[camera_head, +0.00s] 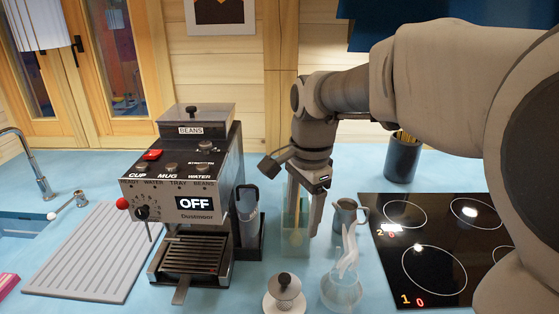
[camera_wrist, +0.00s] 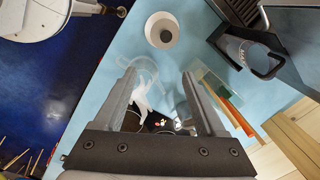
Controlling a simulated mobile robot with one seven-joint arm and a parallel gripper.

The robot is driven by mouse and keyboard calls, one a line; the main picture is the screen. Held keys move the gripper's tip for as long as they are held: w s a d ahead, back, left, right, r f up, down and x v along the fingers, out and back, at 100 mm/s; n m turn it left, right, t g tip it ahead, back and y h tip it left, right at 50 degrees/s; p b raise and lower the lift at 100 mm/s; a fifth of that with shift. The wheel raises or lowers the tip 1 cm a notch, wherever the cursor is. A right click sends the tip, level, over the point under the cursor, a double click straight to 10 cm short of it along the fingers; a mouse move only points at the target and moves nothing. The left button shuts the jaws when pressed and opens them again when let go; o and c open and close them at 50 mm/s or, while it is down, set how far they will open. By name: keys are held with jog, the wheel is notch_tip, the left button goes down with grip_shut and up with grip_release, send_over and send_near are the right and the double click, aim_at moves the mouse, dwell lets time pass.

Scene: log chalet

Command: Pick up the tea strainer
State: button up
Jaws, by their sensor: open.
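A small grey perforated dome with a dark knob (camera_head: 286,287) sits on a round white dish at the front edge of the head view; it looks like the tea strainer, though I cannot be sure. In the wrist view the same white round piece with a dark centre (camera_wrist: 162,31) lies beyond my fingertips. My gripper (camera_head: 302,229) points down behind it in the head view, near a clear upright container (camera_head: 293,243). The fingers are open and empty in the wrist view (camera_wrist: 158,74), apart from the dome.
A steaming glass vessel (camera_head: 341,290) stands right of the dome, with a small metal jug (camera_head: 345,215) behind it. A coffee machine (camera_head: 190,190) stands left, a black hob (camera_head: 435,250) right. A ribbed drainboard (camera_head: 85,255) lies far left.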

notch_tip(320, 180, down, 2)
jog(key=w+a+m, duration=0.2)
jog(key=w+a, duration=0.1)
send_over(285, 277)
jog(key=shift+m+g+h, duration=0.3)
jog(key=shift+g, duration=0.1)
jog(key=f, duration=1.2)
jog(key=shift+w+a+f, duration=0.1)
jog(key=shift+w+f, duration=0.15)
jog(key=shift+w, duration=0.1)
jog(key=shift+s+f, duration=0.2)
jog(key=shift+f, duration=1.15)
jog(key=shift+s+f, duration=0.2)
jog(key=shift+f, duration=1.15)
jog(key=shift+c, duration=0.3)
grip_shut()
